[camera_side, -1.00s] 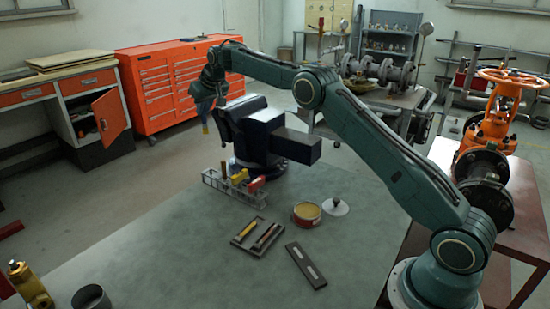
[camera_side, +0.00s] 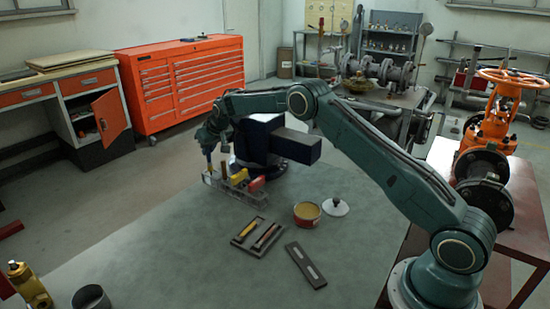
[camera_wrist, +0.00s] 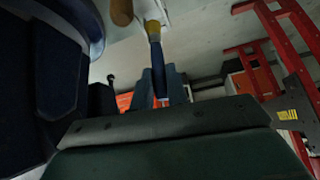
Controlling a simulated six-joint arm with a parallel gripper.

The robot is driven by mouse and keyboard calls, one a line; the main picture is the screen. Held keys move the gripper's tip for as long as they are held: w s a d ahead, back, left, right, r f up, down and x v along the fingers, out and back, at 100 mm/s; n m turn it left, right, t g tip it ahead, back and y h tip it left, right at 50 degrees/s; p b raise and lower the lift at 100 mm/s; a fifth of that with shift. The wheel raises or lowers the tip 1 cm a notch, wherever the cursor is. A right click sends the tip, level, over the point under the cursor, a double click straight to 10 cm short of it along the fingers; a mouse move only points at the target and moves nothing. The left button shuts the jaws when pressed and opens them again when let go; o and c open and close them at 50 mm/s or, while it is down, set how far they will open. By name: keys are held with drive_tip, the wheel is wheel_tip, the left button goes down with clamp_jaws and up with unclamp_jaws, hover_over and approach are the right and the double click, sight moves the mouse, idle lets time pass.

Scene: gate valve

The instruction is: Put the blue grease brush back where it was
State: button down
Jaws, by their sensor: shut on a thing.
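The blue grease brush (camera_side: 209,159) hangs upright, handle up, from my gripper (camera_side: 208,143) in the side view. Its lower end is at the left end of the grey tool rack (camera_side: 238,197). I cannot tell how far it is inside the end compartment. In the wrist view, my gripper (camera_wrist: 160,84) is shut on the blue handle, and the brush (camera_wrist: 156,58) shows a yellowish band beyond it. A wooden-handled tool (camera_wrist: 122,10) is close beside the brush there. The jaws are small and dark in the side view.
The rack also holds a yellow-handled tool (camera_side: 240,177) and a red one (camera_side: 257,184). A dark vise (camera_side: 262,140) stands close behind it. A grease tin (camera_side: 306,214), a lid (camera_side: 335,207) and two trays lie to the right. The bench left of the rack is clear.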

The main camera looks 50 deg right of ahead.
sight(210, 159)
drive_tip(key=shift+f, duration=0.1)
drive_tip(key=shift+f, duration=2)
drive_tip(key=shift+f, duration=0.15)
drive_tip(key=c, duration=1.4)
unclamp_jaws()
drive_tip(key=shift+s+r, duration=0.2)
drive_tip(key=shift+r, duration=0.3)
drive_tip(key=shift+v, duration=5.6)
drive_tip(key=shift+s, duration=0.1)
